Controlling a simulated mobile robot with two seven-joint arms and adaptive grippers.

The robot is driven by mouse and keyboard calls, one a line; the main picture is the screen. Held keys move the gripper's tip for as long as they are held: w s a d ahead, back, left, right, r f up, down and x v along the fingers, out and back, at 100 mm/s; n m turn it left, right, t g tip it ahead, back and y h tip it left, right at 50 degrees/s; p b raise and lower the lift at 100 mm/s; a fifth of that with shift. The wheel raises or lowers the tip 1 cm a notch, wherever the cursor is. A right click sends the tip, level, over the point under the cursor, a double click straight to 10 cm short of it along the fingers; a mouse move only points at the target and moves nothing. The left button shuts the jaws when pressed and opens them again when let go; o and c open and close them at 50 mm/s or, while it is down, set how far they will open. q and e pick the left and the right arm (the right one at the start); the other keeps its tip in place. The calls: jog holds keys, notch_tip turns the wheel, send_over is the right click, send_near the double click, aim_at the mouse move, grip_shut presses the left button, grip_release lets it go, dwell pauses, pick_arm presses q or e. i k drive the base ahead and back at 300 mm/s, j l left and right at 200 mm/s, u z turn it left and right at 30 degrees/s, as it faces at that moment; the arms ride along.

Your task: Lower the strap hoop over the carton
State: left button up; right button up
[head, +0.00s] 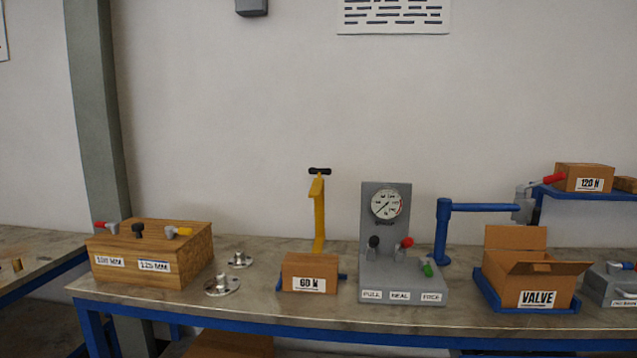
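No strap hoop can be made out in the head view. An open brown carton labelled VALVE (537,299) sits upright at the right of the bench, with its flaps raised. A smaller closed carton labelled 60 N (310,274) sits near the bench's middle. Another closed carton labelled 120 N (583,177) rests on a blue shelf at the upper right. I cannot tell from the picture which carton the task means. Neither of my grippers is in view.
A blue tray (487,292) holds the VALVE carton. A grey gauge stand (385,222) with levers, a yellow post (319,215) and a blue swing arm (482,207) rise from the bench. A wooden block (190,250) and metal flanges (222,287) are at left.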

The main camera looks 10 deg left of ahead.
aim_at(317, 190)
jog(key=j+z, duration=0.15)
jog(key=z, duration=0.2)
jog(key=j+z, duration=0.15)
jog(key=z, duration=0.25)
jog(key=j+z, duration=0.15)
jog(key=z, duration=0.2)
jog(key=j+z, duration=0.25)
jog(key=j, duration=0.25)
jog(key=k+j+z, duration=0.2)
jog(key=j, duration=0.25)
jog(key=i, duration=0.05)
